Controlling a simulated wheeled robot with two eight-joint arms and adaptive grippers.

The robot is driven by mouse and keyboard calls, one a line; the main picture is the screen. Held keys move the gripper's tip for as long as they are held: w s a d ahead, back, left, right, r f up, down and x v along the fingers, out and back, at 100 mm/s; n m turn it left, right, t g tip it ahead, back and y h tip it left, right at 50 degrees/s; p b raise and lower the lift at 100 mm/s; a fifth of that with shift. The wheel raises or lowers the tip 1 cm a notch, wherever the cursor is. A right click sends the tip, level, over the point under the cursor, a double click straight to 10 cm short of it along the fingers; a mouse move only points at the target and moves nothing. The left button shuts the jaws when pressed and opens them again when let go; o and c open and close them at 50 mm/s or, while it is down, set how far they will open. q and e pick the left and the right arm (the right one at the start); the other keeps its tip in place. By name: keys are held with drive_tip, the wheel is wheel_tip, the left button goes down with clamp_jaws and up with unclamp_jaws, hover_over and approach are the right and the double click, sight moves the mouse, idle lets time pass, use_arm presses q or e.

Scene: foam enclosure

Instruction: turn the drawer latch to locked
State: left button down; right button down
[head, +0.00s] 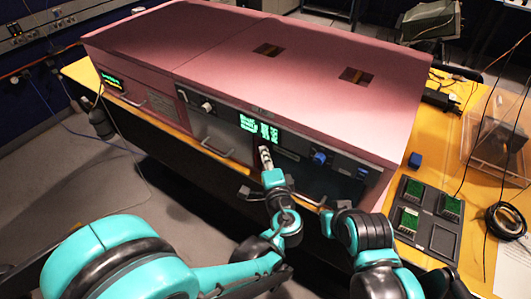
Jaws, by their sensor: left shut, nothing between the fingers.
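The pink foam enclosure (300,58) stands on the table with a dark front of panels, handles and knobs. A silver knob (207,106) is at the left of this front, and a blue knob (319,157) is right of the green display (258,128). I cannot tell which small part is the drawer latch, or how it is turned. My left gripper (264,153) is shut and empty, pointing at the front just below the display. Whether it touches anything is unclear.
A grey tray (441,237) with green boards lies on the orange table at right. A small blue block (415,160), a black cable coil (508,219) and a clear box (497,135) are nearby.

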sight(253, 142)
use_arm(q)
drive_tip(key=shift+w+a+r+n+g+h+p, duration=0.35)
drive_tip(key=shift+n+g+p, duration=0.2)
drive_tip(key=shift+p, duration=0.5)
drive_tip(key=shift+w+a+r+n+g+h+p, duration=0.2)
drive_tip(key=shift+a+n+g+p, duration=0.3)
drive_tip(key=shift+p, duration=0.5)
drive_tip(key=shift+w+a+n+g+h+p, duration=0.35)
drive_tip(key=shift+n+g+h+p, duration=0.2)
drive_tip(key=shift+g+p, duration=0.15)
drive_tip(key=shift+a+f, duration=0.1)
drive_tip(key=shift+a, duration=0.05)
drive_tip(key=shift+w+a, duration=0.15)
drive_tip(key=shift+w, duration=0.05)
